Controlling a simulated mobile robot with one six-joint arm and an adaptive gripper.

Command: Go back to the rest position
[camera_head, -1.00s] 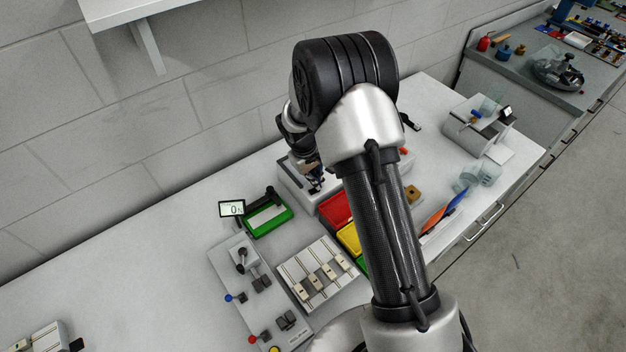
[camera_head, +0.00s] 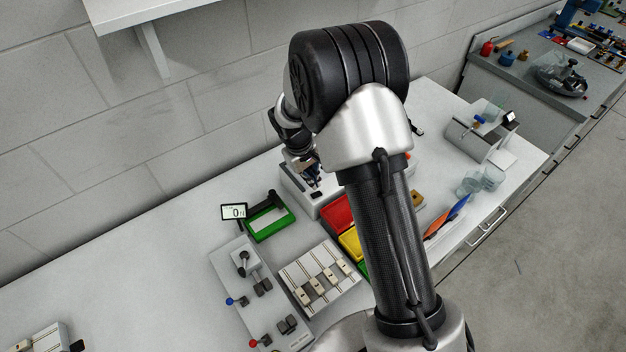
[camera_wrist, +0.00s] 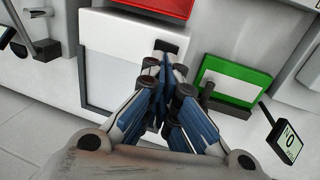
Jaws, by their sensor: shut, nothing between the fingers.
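My gripper (camera_wrist: 165,82) is shut and empty, with its blue-grey fingers together in the middle of the wrist view. In the head view my gripper (camera_head: 313,190) is small and partly hidden behind my arm. It is over a white machine (camera_head: 290,192) near the back of the bench. In the wrist view the fingertips are seen in front of a white panel with a dark slot (camera_wrist: 166,47). I cannot tell how far apart they are. A green tray (camera_wrist: 238,80) is right of the fingers.
The white bench (camera_head: 130,262) holds a green tray (camera_head: 268,222), a display (camera_head: 233,211), a red bin (camera_head: 337,213), a yellow bin (camera_head: 350,242) and a lever panel (camera_head: 245,290). A shelf bracket (camera_head: 152,50) hangs on the wall. The bench's left part is mostly clear.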

